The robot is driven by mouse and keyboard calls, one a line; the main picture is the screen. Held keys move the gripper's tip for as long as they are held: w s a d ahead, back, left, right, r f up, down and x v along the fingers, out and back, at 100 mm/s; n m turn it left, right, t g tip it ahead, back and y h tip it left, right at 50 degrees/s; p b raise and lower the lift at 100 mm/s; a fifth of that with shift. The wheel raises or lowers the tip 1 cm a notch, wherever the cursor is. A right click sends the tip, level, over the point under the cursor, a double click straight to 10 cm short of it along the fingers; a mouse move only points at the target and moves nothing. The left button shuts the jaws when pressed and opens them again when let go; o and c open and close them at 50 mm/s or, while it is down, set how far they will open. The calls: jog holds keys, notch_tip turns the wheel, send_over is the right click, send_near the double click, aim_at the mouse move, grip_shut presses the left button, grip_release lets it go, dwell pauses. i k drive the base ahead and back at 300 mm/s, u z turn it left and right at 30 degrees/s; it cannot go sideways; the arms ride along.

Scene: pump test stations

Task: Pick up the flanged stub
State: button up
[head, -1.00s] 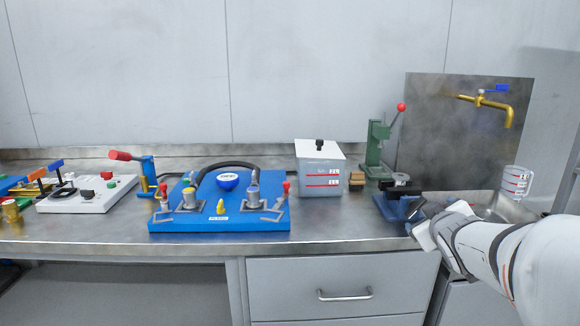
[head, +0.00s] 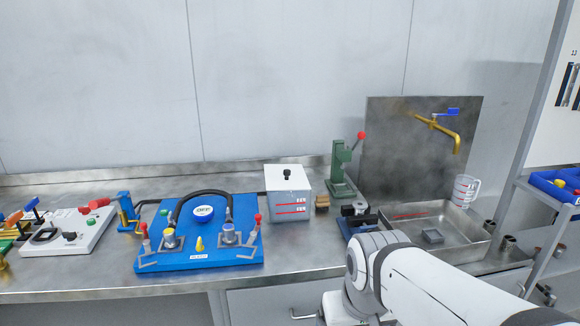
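I cannot identify the flanged stub with certainty.
A shelf rack (head: 530,225) with a blue bin (head: 556,187) stands right.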

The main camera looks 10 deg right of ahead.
aim_at(360, 205)
jog(key=k, duration=1.3)
jog(key=z, duration=0.65)
jog(key=i, duration=2.3)
jog(key=u, duration=0.65)
jog(key=k, duration=0.65)
jog(key=u, duration=0.4)
jog(key=i, duration=0.15)
jog(key=z, duration=0.25)
